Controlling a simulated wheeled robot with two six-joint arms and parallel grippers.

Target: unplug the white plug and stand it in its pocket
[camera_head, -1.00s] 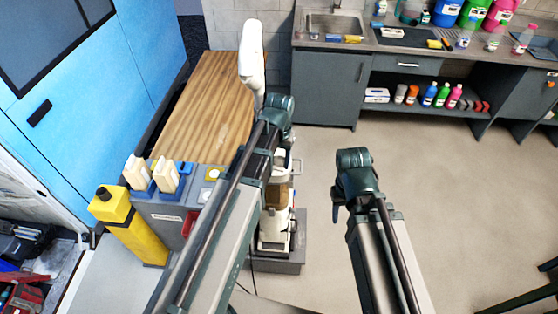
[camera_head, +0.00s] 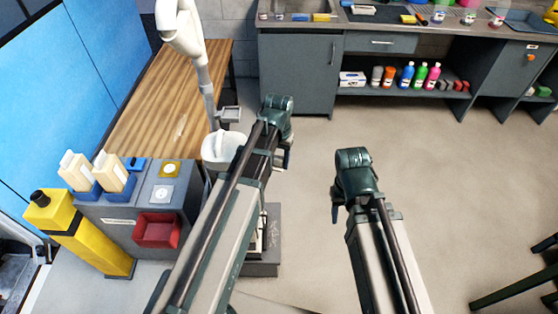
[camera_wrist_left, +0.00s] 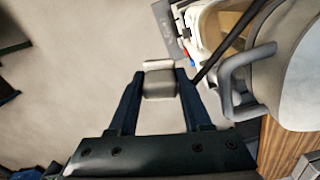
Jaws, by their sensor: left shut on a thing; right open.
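My left gripper (camera_head: 285,158) hangs at the end of its arm in the middle of the head view, apart from the grey unit. In the left wrist view its fingers (camera_wrist_left: 160,97) are shut on a pale block, which looks like the white plug (camera_wrist_left: 160,80). A dark cable (camera_wrist_left: 225,50) runs up and right from near the right finger. My right gripper (camera_head: 335,212) is open and empty over the floor. The grey unit (camera_head: 118,240) stands at left; which of its parts is the plug's pocket cannot be told.
The grey unit carries a red bin (camera_head: 158,232), pale bottles in blue holders (camera_head: 115,172) and a yellow square (camera_head: 170,168). A yellow canister (camera_head: 75,235) stands beside it. A white machine with a bucket (camera_head: 222,148) is behind my left arm.

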